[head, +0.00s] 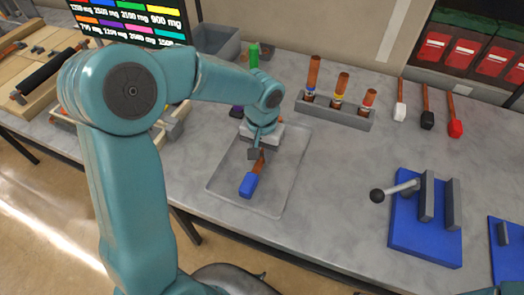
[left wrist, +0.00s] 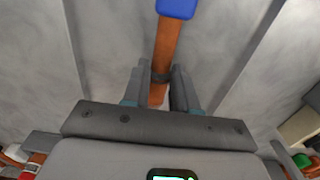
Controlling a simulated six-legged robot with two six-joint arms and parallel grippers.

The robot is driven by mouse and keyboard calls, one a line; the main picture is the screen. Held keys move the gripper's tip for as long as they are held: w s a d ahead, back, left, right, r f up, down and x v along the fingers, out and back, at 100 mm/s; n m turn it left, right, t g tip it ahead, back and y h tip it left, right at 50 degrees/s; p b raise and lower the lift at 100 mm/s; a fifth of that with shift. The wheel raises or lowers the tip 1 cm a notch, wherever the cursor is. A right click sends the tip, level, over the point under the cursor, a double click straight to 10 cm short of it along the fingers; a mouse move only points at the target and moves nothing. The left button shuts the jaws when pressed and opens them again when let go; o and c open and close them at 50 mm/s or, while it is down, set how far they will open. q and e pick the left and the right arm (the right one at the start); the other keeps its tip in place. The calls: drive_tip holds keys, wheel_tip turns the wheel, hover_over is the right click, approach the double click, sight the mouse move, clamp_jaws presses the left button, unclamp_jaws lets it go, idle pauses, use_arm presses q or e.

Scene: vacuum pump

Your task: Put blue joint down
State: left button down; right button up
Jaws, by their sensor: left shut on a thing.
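The blue joint (head: 247,186) is a copper-coloured tube with a blue block end. My left gripper (head: 257,154) is shut on its copper part, with the blue end pointing toward the front of the table. The joint is over a shallow grey tray (head: 284,178); I cannot tell whether it touches the tray floor. In the left wrist view, the two fingers (left wrist: 161,88) close on the copper tube, and the blue end (left wrist: 177,7) shows at the top edge. My right gripper is not in view.
A grey rack (head: 335,113) with copper tubes stands behind the tray. White, black and red-ended joints (head: 428,120) lie at the back right. A blue fixture with a lever (head: 425,235) stands at the right. A grey bin (head: 213,43) is at the back. The tray's front part is clear.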

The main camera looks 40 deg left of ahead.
sight(262, 155)
use_arm(q)
drive_tip(key=shift+s+f, duration=0.1)
drive_tip(key=c, duration=0.9)
unclamp_jaws()
wheel_tip(262, 155, up, 12)
drive_tip(key=shift+r, duration=0.2)
